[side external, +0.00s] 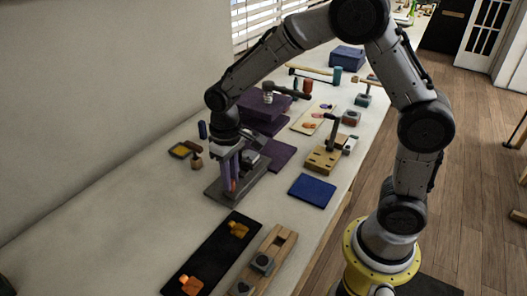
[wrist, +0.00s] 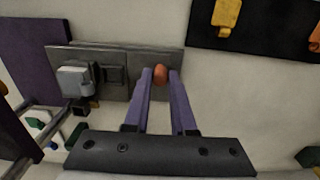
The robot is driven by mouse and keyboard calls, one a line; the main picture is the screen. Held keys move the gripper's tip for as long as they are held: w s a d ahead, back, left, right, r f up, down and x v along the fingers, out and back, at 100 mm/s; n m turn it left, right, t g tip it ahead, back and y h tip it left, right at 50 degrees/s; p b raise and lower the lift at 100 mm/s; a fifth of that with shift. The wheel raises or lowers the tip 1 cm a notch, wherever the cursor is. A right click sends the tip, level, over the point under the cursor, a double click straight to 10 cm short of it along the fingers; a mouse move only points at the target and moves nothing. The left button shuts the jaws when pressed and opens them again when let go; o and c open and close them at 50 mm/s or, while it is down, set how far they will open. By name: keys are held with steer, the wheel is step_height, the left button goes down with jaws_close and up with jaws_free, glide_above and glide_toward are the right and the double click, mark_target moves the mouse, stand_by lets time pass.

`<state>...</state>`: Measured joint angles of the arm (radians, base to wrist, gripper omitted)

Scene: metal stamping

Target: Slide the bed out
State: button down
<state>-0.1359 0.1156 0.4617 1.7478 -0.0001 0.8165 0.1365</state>
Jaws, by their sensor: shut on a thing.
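A grey metal stamping press stands on the table, with a long flat grey base (side external: 214,194). In the wrist view, the grey plate (wrist: 115,56) carries a square die-like piece (wrist: 113,75) and a pale block (wrist: 75,80) of the press to its left. A red-orange knob (wrist: 160,73) is at the right part of this plate. My gripper (wrist: 161,74) has its two purple fingers on either side of the knob and is shut on it. In the side view, my gripper (side external: 231,186) reaches down over the base. Where the bed ends and the base begins is unclear.
A black mat (side external: 212,252) with orange pieces lies in front of the press, with a wooden block (side external: 268,262) beside it. A blue pad (side external: 312,191) and a wooden stand (side external: 323,160) are to the right. Purple blocks (side external: 262,110) stand behind.

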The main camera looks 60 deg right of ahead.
steer(key=shift+a, duration=1.5)
steer(key=shift+a, duration=1.05)
steer(key=c, duration=1.2)
jaws_free()
steer(key=shift+a, duration=0.35)
steer(key=o, duration=0.6)
steer(key=shift+d, duration=0.1)
steer(key=shift+c, duration=0.2)
step_height(320, 180, up, 7)
